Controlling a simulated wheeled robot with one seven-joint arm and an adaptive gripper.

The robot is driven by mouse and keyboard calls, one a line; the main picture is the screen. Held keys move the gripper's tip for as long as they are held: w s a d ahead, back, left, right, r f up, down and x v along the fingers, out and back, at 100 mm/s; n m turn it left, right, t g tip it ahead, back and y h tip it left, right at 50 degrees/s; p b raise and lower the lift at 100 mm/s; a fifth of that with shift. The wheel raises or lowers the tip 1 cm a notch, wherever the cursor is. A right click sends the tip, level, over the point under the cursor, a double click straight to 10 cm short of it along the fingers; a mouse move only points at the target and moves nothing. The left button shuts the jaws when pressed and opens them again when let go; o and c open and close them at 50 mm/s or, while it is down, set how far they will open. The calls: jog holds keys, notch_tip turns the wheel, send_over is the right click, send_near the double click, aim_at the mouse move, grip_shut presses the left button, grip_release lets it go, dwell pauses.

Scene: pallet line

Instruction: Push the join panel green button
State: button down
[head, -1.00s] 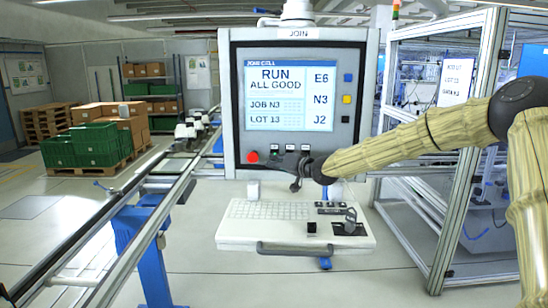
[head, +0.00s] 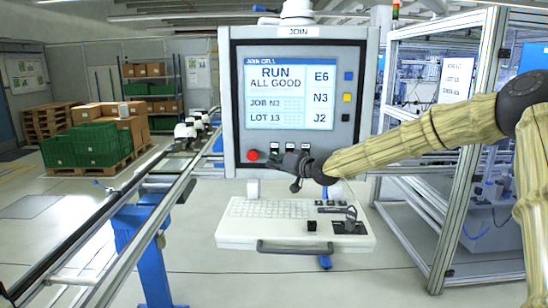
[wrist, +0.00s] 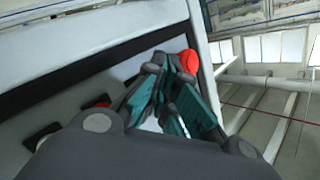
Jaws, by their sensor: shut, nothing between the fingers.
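The join panel (head: 229,110) is a grey box under a JOIN sign, with a lit screen (head: 290,95) reading RUN ALL GOOD. A red button (head: 253,156) sits at its lower left, left of my gripper (head: 277,161). My gripper is shut and empty, at the lower button row under small labels. I cannot see a green button; my gripper covers part of that row. In the wrist view, the gripper's fingers (wrist: 172,72) lie near the panel face, with a red button (wrist: 190,62) just beyond them. Whether the fingertips touch the panel, I cannot tell.
A white keyboard shelf (head: 240,240) with a front handle juts out below the panel. A rail line (head: 150,210) runs along the left. A framed metal cell (head: 470,150) stands at the right. Green crates and boxes (head: 95,143) are at the far left.

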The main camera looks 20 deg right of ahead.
dwell(0.3)
jog(key=s, duration=0.1)
jog(key=s+a+b, duration=0.1)
jog(key=s, duration=0.2)
jog(key=shift+s+a+b, duration=0.3)
jog(key=shift+s+a, duration=0.1)
dwell(0.6)
